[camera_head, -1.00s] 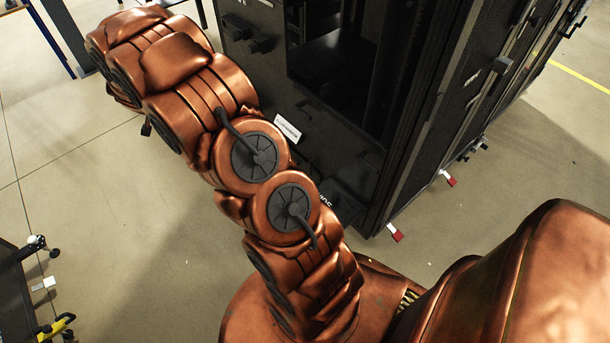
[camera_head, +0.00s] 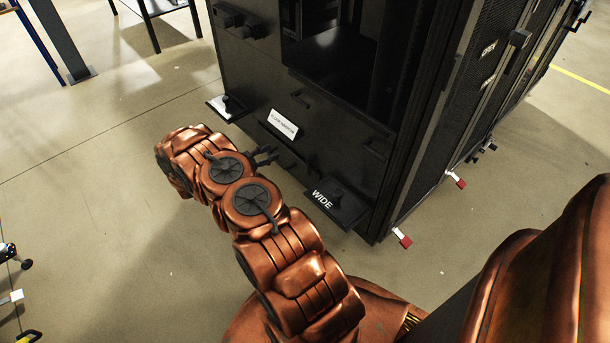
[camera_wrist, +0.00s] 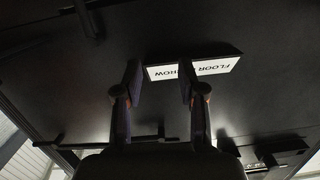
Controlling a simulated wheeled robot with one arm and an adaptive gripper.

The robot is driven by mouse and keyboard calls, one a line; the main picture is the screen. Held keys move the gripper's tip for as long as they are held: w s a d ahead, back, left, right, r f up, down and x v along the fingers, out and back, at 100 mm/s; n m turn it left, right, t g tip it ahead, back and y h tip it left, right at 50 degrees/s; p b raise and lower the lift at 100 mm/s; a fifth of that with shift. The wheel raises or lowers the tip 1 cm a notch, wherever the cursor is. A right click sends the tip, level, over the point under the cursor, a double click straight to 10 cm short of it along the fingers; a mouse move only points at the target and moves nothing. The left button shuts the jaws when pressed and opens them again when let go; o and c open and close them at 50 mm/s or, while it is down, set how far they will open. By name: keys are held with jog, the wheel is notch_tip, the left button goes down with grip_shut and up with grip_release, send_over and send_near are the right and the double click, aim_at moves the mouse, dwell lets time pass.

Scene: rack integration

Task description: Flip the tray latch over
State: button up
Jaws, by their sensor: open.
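The black rack (camera_head: 335,125) has a lower front panel with dark fittings; I cannot tell for sure which is the tray latch. One dark fitting with a white patch (camera_head: 227,106) sticks out at the panel's left bottom corner. A black plate marked "WIDE" (camera_head: 335,203) sticks out at the right bottom. My gripper (camera_head: 267,156) is close in front of the panel, between these two. In the wrist view my gripper (camera_wrist: 160,82) is open and empty, its two fingers pointing at the panel near a white label (camera_wrist: 195,69) with upside-down lettering.
The same panel bears a slanted white label (camera_head: 283,125) and thin bar handles (camera_head: 301,100). A dark table (camera_head: 155,18) stands at the back left.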

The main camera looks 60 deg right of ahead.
jog(key=s+a+f+m+g+b, duration=0.1)
jog(key=s+f+g+b, duration=0.1)
jog(key=s+f+g, duration=0.35)
jog(key=s+d+t+b, duration=0.1)
jog(key=s+d+b, duration=0.1)
jog(key=s+d, duration=0.4)
jog(key=shift+d, duration=0.4)
jog(key=shift+s, duration=0.1)
grip_shut()
dwell(0.5)
